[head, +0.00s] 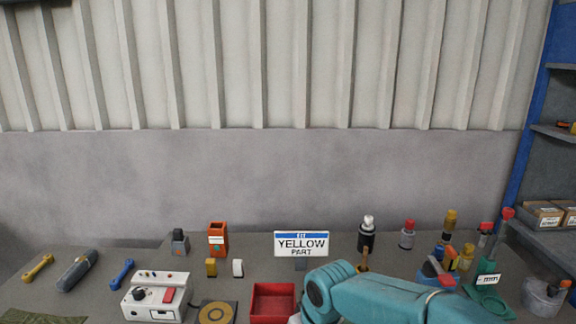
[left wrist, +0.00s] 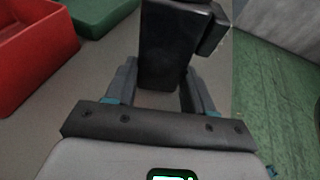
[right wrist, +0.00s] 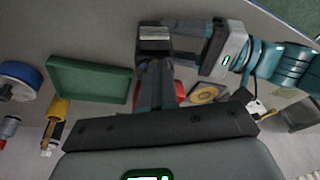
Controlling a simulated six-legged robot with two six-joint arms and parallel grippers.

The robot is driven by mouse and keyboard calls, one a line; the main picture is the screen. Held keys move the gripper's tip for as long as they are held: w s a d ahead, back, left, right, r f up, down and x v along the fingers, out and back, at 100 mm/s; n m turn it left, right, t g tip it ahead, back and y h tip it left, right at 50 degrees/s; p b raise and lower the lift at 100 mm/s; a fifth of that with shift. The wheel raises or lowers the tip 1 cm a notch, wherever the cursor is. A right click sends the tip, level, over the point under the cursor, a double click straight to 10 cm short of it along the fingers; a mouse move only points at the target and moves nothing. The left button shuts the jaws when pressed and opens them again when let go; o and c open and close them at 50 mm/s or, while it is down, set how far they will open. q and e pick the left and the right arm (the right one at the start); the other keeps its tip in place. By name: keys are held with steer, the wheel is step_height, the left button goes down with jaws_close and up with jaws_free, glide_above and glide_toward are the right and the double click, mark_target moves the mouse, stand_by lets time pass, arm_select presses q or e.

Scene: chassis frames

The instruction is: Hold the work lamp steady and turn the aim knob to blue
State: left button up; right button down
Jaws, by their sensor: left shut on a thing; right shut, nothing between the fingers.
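A black blocky thing, which I take to be the work lamp (left wrist: 165,45), stands between the fingers of my left gripper (left wrist: 163,80) in the left wrist view. Those fingers are shut on it, one on each side. In the right wrist view, its dark body with a pale striped face (right wrist: 154,38) lies just past the tips of my right gripper (right wrist: 155,66). The right fingers are shut together and empty, close to the lamp; I cannot tell whether they touch it. I cannot make out the aim knob or its colour marks. The head view shows neither the lamp nor gripper fingers clearly.
A red bin (head: 254,302) stands beside a teal arm of mine. A green tray (right wrist: 90,80) lies near the lamp. A white control box (head: 154,308), a "YELLOW PART" sign (head: 301,244) and an orange holder (head: 219,239) stand on the bench. Bottles crowd its right side.

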steer(key=shift+w+d+r, duration=0.1)
steer(key=shift+w+d, duration=0.1)
steer(key=shift+d, duration=0.35)
steer(key=shift+w+d, duration=0.3)
steer(key=shift+w+d, duration=0.15)
steer(key=shift+w, duration=0.05)
steer(key=shift+s+d, duration=0.1)
steer(key=shift+d, duration=0.05)
stand_by(0.5)
steer(key=shift+w+v, duration=0.2)
steer(key=shift+v, duration=1.25)
steer(key=shift+w+v, duration=0.2)
steer(key=shift+v, duration=1.3)
steer(key=shift+a+r, duration=0.1)
steer(key=shift+a, duration=0.1)
